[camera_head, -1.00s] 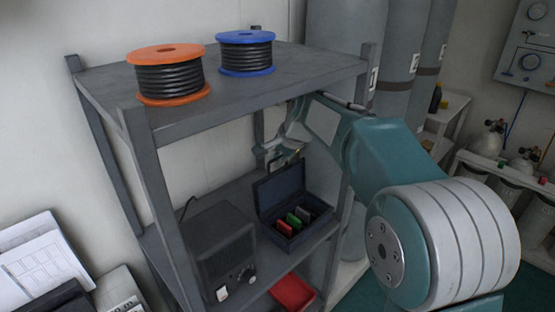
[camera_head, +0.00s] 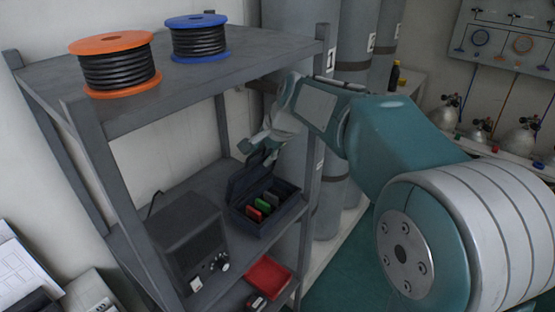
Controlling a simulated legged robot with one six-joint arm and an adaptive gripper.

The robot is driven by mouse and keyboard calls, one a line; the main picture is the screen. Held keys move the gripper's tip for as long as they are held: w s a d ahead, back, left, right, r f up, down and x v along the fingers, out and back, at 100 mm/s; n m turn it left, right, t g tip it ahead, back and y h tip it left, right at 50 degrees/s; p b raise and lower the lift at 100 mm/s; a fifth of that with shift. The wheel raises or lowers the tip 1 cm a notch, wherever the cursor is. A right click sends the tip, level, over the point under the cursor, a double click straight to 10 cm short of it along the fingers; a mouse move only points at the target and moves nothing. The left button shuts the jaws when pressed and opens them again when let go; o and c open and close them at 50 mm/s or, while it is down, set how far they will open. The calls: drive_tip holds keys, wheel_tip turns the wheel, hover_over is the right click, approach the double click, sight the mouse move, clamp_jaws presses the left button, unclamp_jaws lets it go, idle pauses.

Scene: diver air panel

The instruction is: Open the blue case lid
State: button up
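The dark blue case (camera_head: 268,222) sits on the middle shelf of the grey rack. Its lid (camera_head: 247,180) stands raised at the back, so the inside shows. Red, green and dark items (camera_head: 263,205) stand in a row inside. My gripper (camera_head: 258,150) is just above and behind the raised lid, reaching in under the top shelf. Its fingertips are small and dark against the lid, so I cannot tell whether they touch it or how far apart they are.
The grey rack's top shelf (camera_head: 130,95) carries an orange cable reel (camera_head: 117,68) and a blue one (camera_head: 198,40). A dark box with knobs (camera_head: 187,245) stands left of the case. A red tray (camera_head: 268,275) lies on the shelf below. Tall grey cylinders (camera_head: 340,130) stand behind my arm.

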drive_tip(key=s+d, duration=0.1)
drive_tip(key=d, duration=0.1)
drive_tip(key=s+d, duration=0.2)
drive_tip(key=shift+s, duration=0.15)
drive_tip(key=shift+s+d+f, duration=0.1)
drive_tip(key=shift+f, duration=0.05)
clamp_jaws()
drive_tip(key=s+d+r+t+y, duration=0.1)
drive_tip(key=s+d+t+y, duration=0.55)
drive_tip(key=d+y, duration=0.2)
drive_tip(key=x, duration=1.3)
drive_tip(key=shift+a+f, duration=0.2)
